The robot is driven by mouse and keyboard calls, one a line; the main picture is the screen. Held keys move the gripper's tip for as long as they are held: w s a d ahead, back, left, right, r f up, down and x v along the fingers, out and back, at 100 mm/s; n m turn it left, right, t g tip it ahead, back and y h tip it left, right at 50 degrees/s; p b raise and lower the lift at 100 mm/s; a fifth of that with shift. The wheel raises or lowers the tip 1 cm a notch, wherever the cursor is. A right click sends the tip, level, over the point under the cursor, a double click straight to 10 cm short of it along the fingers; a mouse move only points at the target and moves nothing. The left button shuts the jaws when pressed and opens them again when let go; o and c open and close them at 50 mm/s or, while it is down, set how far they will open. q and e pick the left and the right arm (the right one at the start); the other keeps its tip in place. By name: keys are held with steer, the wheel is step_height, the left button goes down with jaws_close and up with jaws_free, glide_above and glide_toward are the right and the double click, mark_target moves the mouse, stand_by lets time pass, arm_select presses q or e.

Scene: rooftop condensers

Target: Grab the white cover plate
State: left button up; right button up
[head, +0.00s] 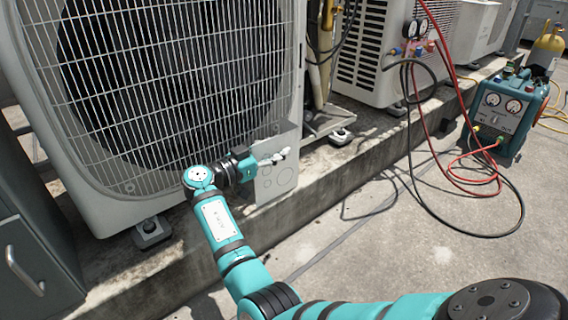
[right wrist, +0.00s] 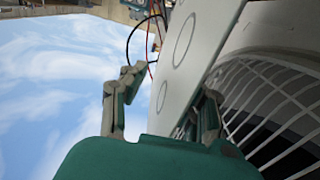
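The white cover plate (head: 276,182) is a thin pale panel with circle outlines, standing upright by the lower right corner of the fan grille in the head view. My right gripper (head: 272,158) is at its upper part. In the right wrist view the plate (right wrist: 187,50) runs between the two fingers of my right gripper (right wrist: 172,86). The fingers are spread, with a gap of sky between the left finger and the plate. The right finger is on the grille side, close to the plate; contact there is unclear. My left gripper is not in view.
The large condenser's wire grille (head: 160,60) is right behind the plate. A concrete ledge (head: 320,185) runs below it. A teal recovery machine (head: 507,110) with red and black hoses stands on the right. A grey cabinet (head: 35,260) is at lower left. The floor in front is mostly clear.

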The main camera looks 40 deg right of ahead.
jaws_close()
steer(key=shift+r, duration=0.1)
steer(key=shift+d, duration=0.1)
stand_by(0.4)
